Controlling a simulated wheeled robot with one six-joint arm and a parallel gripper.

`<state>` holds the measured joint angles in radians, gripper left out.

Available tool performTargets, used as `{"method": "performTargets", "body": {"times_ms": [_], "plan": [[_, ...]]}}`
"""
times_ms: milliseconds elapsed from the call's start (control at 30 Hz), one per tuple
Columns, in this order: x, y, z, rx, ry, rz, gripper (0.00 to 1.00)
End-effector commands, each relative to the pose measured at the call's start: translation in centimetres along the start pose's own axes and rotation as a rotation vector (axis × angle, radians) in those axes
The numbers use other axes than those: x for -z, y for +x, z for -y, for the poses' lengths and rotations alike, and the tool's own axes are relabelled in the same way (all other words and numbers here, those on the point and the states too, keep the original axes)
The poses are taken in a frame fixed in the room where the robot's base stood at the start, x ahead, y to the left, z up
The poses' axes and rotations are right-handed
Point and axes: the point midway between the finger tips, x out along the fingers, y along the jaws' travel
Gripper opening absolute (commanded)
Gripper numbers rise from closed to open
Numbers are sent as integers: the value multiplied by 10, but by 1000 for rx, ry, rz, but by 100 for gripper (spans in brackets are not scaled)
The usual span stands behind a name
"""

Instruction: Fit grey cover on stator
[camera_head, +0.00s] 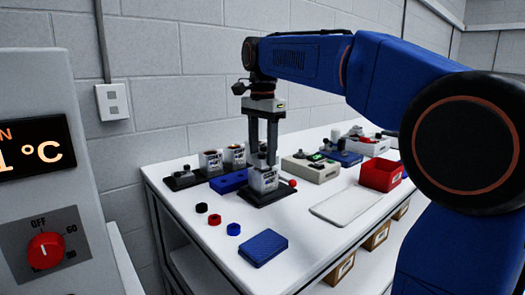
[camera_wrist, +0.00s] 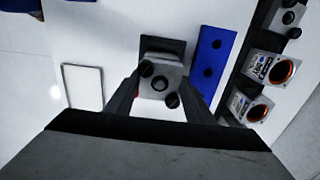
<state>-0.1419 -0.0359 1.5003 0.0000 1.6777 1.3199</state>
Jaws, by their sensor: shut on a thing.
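In the head view my gripper (camera_head: 263,160) points straight down over a silver stator (camera_head: 263,180) with a label. The stator stands upright in a black fixture (camera_head: 268,197) on the table. The cover is at the stator's top; the fingers partly hide it, and I cannot tell whether it is fully seated.
Two more labelled silver units with copper-coloured openings (camera_wrist: 281,71) stand beside a blue block (camera_wrist: 208,65). A red lever knob (camera_head: 292,183) sticks out by the fixture. A white tray (camera_head: 345,206), red bin (camera_head: 380,174) and blue box (camera_head: 263,247) lie around. Small rings (camera_head: 214,219) lie in front.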

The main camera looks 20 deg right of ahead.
Motion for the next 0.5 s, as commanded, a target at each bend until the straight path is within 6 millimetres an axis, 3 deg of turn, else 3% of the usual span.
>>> {"method": "performTargets", "body": {"times_ms": [500], "plan": [[0, 14, 0, 0, 0, 0, 22]]}}
